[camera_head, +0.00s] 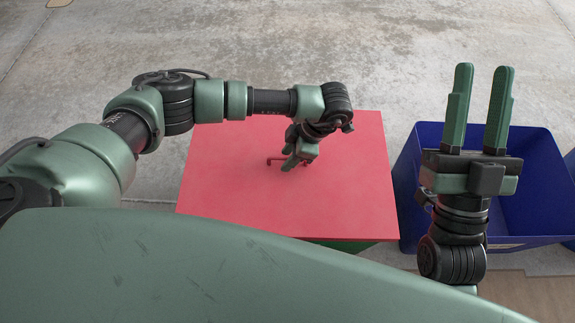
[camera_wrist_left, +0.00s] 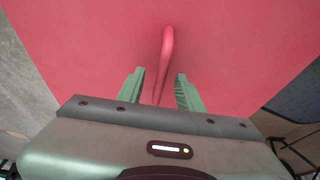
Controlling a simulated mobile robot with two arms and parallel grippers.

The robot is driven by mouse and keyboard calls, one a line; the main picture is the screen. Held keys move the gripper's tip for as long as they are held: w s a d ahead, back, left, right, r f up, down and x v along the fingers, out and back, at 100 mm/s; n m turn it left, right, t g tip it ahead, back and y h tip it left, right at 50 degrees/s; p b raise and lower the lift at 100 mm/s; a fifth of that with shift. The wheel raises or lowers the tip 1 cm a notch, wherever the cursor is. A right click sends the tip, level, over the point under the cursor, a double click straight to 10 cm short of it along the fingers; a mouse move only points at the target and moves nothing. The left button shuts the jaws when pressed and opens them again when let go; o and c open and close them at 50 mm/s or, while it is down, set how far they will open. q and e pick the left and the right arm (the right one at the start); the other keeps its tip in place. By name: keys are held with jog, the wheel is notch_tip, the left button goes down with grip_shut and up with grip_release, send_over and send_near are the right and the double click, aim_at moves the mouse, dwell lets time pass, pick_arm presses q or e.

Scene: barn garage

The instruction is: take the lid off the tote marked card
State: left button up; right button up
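A flat red lid (camera_head: 350,200) lies on a green tote (camera_head: 345,245), of which only a strip shows below the lid's near edge. No marking on this tote can be seen. A thin red handle (camera_head: 274,160) stands near the lid's middle. My left gripper (camera_head: 290,161) points down at the handle. In the left wrist view, the handle (camera_wrist_left: 167,45) runs between the two green fingers (camera_wrist_left: 160,74), with a gap on each side. My right gripper (camera_head: 484,68) is open and empty, its fingers pointing up the picture in front of the blue tote.
An open blue tote (camera_head: 408,170) stands just right of the lidded tote, partly behind my right gripper. The concrete floor (camera_head: 400,50) beyond is clear. My own green body covers the lower part of the head view.

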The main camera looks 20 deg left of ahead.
pick_arm(q)
jog(key=shift+a+f, duration=0.15)
jog(key=shift+f, duration=0.25)
grip_shut()
jog(key=shift+r, duration=0.1)
dwell(1.1)
